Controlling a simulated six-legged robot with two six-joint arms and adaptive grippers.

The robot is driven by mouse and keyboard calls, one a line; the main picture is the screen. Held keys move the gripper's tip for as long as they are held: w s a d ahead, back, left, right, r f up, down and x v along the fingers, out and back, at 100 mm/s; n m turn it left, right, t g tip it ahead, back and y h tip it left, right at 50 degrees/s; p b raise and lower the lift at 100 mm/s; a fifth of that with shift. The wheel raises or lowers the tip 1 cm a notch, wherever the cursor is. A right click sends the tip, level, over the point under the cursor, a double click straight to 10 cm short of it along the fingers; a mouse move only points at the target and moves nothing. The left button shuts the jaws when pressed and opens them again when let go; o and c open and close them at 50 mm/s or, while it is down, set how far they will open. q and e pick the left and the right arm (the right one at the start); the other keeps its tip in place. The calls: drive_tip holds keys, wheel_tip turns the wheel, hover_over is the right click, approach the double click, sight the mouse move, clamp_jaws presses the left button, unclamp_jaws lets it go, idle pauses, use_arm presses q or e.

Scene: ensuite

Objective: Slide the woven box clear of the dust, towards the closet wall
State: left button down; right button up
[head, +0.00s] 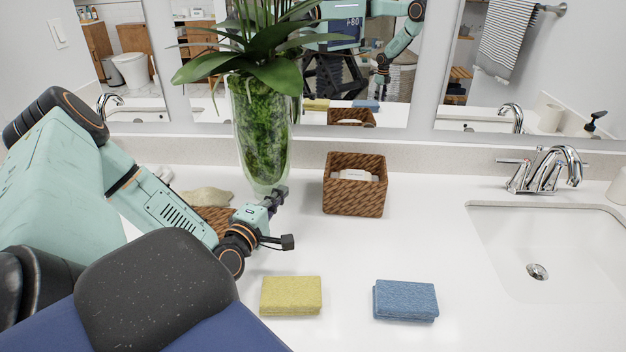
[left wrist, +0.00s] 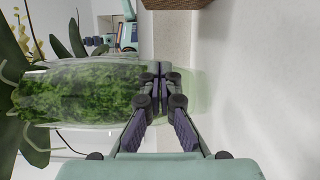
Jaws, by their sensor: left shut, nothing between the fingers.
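The woven box (head: 355,200) is brown and open-topped, with white items inside. It stands upright on the white counter, right of the glass vase, and its edge shows at the top of the left wrist view (left wrist: 175,4). My left gripper (head: 280,191) is shut and empty, in front of the vase's base and left of the box, with a gap between them. Its closed fingers (left wrist: 158,75) show in the left wrist view. I cannot make out any dust on the counter. My right gripper is not directly in view.
The glass vase (head: 262,140) of moss and leaves stands close to my left gripper. A yellow sponge (head: 291,296) and a blue sponge (head: 406,300) lie in front. A sink (head: 550,250) is at right. A beige object (head: 208,196) and woven item (head: 215,216) are partly hidden by my arm.

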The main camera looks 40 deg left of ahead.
use_arm(q)
drive_tip(key=w+b, duration=0.1)
drive_tip(key=w, duration=0.2)
drive_tip(key=w+b, duration=0.1)
drive_tip(key=shift+w+a+r+b, duration=0.15)
drive_tip(key=shift+w+r+b, duration=0.15)
drive_tip(key=shift+w+r, duration=0.05)
drive_tip(key=x, duration=0.1)
drive_tip(key=b+x, duration=0.1)
drive_tip(key=x, duration=0.2)
drive_tip(key=shift+w+a+f+b, duration=0.2)
drive_tip(key=shift+a+f+b, duration=0.2)
drive_tip(key=shift+a, duration=0.1)
drive_tip(key=d, duration=0.1)
drive_tip(key=w, duration=0.1)
drive_tip(key=d+b, duration=0.1)
drive_tip(key=shift+w+d+r, duration=0.25)
drive_tip(key=shift+d+r, duration=0.1)
drive_tip(key=shift+w+d, duration=0.25)
drive_tip(key=shift+d, duration=0.2)
drive_tip(key=shift+w+a+f, duration=0.1)
drive_tip(key=shift+w+f, duration=0.05)
drive_tip(key=shift+w, duration=0.05)
